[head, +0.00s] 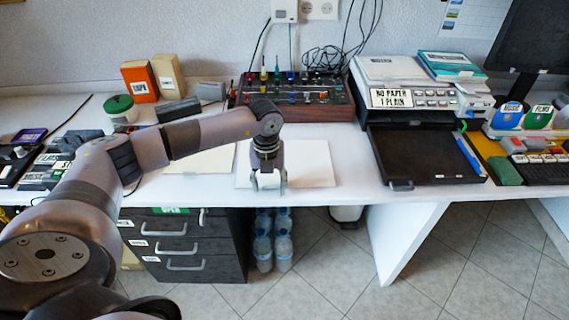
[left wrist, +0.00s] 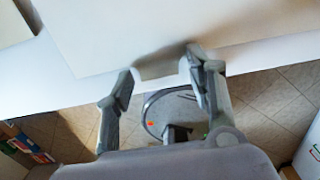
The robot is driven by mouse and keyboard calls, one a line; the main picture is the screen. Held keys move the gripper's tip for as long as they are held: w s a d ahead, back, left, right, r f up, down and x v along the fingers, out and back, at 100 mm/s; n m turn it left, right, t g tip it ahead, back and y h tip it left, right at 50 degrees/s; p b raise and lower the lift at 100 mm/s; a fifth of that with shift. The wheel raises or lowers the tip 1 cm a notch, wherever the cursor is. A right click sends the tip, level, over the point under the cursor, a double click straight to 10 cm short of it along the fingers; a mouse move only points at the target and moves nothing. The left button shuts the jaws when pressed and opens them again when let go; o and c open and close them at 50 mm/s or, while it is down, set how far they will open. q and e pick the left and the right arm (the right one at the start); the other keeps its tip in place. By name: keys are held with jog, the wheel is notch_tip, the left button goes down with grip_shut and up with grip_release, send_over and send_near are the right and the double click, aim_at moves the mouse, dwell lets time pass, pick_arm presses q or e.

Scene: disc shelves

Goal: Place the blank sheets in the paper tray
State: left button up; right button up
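White blank sheets (head: 312,160) lie on the desk near its front edge, and they show large in the left wrist view (left wrist: 150,30). My left gripper (head: 269,186) points down at the front edge of the sheets. In the left wrist view its fingers (left wrist: 162,76) are apart, with a small pale part of the sheets' edge between them. I cannot tell whether the fingertips touch it. The black paper tray (head: 425,155) extends from the printer (head: 405,85), to the right of the sheets. It looks empty. My right gripper is not in view.
A cream sheet or folder (head: 205,160) lies left of the blank sheets. A blue pen (head: 468,155) lies at the tray's right side. Black drawers (head: 190,250) and water bottles (head: 273,245) are under the desk.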

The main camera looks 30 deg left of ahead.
pick_arm(q)
grip_shut()
dwell(0.4)
jog(key=shift+r, duration=0.1)
